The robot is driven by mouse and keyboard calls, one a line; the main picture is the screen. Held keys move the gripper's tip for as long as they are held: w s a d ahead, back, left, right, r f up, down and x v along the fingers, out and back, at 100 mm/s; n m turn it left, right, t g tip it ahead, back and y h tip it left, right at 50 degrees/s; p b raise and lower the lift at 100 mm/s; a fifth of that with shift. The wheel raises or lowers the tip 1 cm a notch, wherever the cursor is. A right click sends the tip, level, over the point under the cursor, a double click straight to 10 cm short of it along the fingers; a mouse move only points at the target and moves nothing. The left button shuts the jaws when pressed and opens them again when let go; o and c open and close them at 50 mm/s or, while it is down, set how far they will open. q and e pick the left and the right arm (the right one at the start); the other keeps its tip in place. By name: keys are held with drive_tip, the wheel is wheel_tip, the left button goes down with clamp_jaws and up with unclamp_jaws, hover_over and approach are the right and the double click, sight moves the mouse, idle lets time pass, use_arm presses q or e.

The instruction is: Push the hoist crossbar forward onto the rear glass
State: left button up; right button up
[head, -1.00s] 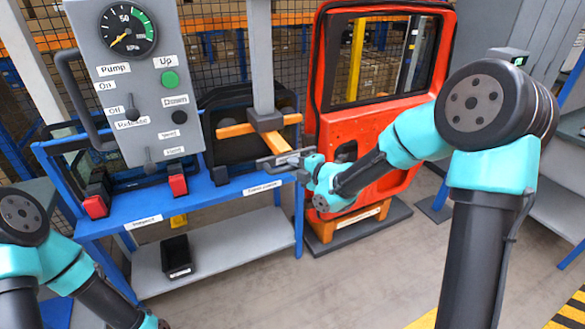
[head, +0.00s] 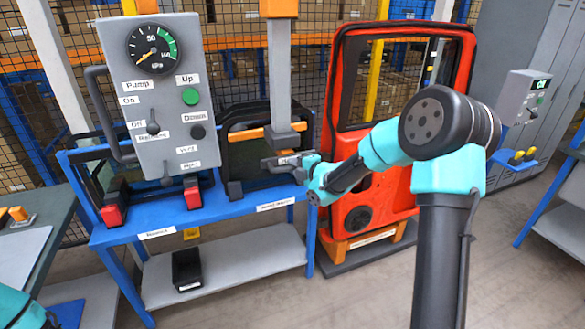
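The hoist crossbar (head: 245,134) is a thin orange bar at the foot of a grey vertical post (head: 277,80), with a grey block (head: 284,139) at the join. The rear glass (head: 243,155) is a dark pane with a black frame, upright at the back of the blue bench. The crossbar crosses in front of its upper part; whether they touch cannot be told. My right gripper (head: 279,161) is just below the grey block, in front of the glass; its finger opening is too small to judge. My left gripper is out of view; only part of that arm shows.
A grey control panel (head: 163,100) with gauge, buttons and levers stands left of the glass. A red door (head: 385,185) stands at right. A black bin (head: 187,270) sits on the lower shelf. The floor in front is clear.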

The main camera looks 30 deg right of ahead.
drive_tip(key=o, duration=0.4)
drive_tip(key=shift+w+r, duration=0.1)
drive_tip(key=shift+w, duration=0.05)
drive_tip(key=shift+o, duration=0.2)
drive_tip(key=v, duration=1.7)
drive_tip(key=shift+s, duration=0.2)
drive_tip(key=s+a+f+m+g, duration=0.1)
drive_tip(key=a+f+m+g, duration=0.4)
drive_tip(key=f, duration=0.7)
drive_tip(key=s+a+f+m+g, duration=0.1)
drive_tip(key=a+f+m, duration=0.3)
drive_tip(key=f+m, duration=0.55)
drive_tip(key=s+a+f+m+g, duration=0.4)
drive_tip(key=s+a+f, duration=0.1)
drive_tip(key=s+f, duration=0.3)
drive_tip(key=s+a+f+m+g, duration=0.4)
drive_tip(key=s+f, duration=0.3)
drive_tip(key=f, duration=0.4)
drive_tip(key=shift+s+a+f+h, duration=0.15)
drive_tip(key=shift+s+a+h, duration=0.25)
drive_tip(key=shift+a, duration=0.2)
